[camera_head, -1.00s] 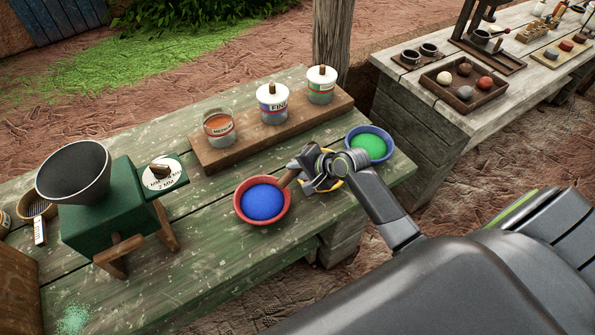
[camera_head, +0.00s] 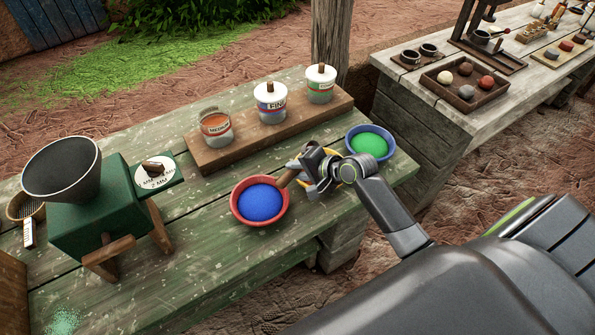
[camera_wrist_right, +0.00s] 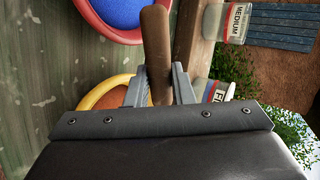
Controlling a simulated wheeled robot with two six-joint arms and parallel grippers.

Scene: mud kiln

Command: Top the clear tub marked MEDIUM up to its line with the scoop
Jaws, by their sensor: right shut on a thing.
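My right gripper (camera_head: 309,171) is shut on a brown wooden handle (camera_wrist_right: 156,45), apparently the scoop's. The handle (camera_head: 287,178) slants toward the red bowl of blue powder (camera_head: 276,217). The scoop's head is hidden. The gripper is above a yellow bowl (camera_wrist_right: 91,97), mostly covered by it in the head view. My left gripper is out of view.
The lidded FINE tub (camera_head: 271,105) and a green-banded lidded tub (camera_head: 320,87) share the wooden riser (camera_head: 240,143). A blue bowl (camera_head: 352,153) of green powder stands right of the gripper. A green mill with a funnel (camera_head: 62,170) stands at left.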

